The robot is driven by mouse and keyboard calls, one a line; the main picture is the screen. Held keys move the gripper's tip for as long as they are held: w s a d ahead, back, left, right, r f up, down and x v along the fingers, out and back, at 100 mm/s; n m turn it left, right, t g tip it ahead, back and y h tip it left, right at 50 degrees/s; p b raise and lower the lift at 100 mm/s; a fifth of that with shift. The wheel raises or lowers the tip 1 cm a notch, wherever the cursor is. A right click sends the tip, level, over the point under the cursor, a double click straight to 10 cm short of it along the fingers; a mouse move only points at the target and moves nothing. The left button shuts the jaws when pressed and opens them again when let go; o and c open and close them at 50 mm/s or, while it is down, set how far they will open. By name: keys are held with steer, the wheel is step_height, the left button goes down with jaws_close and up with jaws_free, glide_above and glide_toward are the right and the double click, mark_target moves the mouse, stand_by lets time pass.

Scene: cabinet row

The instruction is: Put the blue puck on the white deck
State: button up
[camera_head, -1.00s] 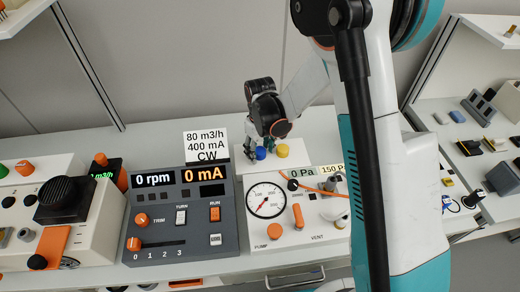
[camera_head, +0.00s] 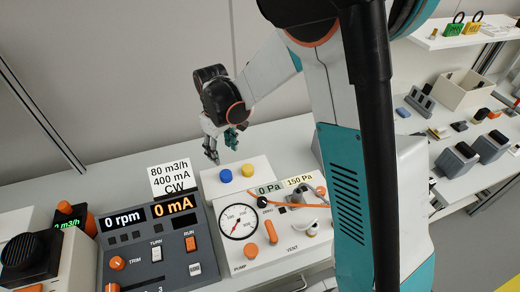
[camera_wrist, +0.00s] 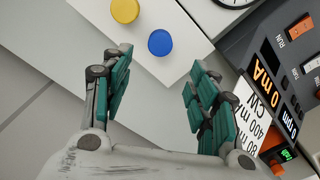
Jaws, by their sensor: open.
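The blue puck (camera_head: 226,175) rests on a white raised deck (camera_head: 262,185) behind the gauge, beside a yellow puck (camera_head: 248,170). In the wrist view the blue puck (camera_wrist: 160,42) lies beyond my fingertips, to the right of the yellow puck (camera_wrist: 125,10), both on the white surface (camera_wrist: 180,20). My gripper (camera_head: 222,148) is above and behind the deck, apart from the pucks. In the wrist view my gripper (camera_wrist: 157,70) has its green-padded fingers wide apart with nothing between them.
A dark control panel (camera_head: 150,240) with lit displays stands left of the gauge unit (camera_head: 240,222). A white label card (camera_head: 172,180) stands upright behind the panel. A bench (camera_head: 455,140) with bins and dark blocks is at right.

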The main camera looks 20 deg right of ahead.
steer(key=s+d+r+m+t, duration=0.2)
steer(key=s+d+r, duration=0.25)
steer(key=r, duration=0.45)
steer(key=s+d+r+m+t, duration=0.2)
steer(key=s+d+r, duration=0.1)
steer(key=s, duration=0.6)
steer(key=s+d+r+m+t, duration=0.2)
steer(key=s+d+r+t, duration=0.1)
steer(key=s, duration=0.5)
steer(key=shift+s+d+r, duration=0.35)
steer(key=shift+d+r, duration=0.3)
steer(key=shift+r, duration=0.6)
steer(key=shift+d, duration=0.1)
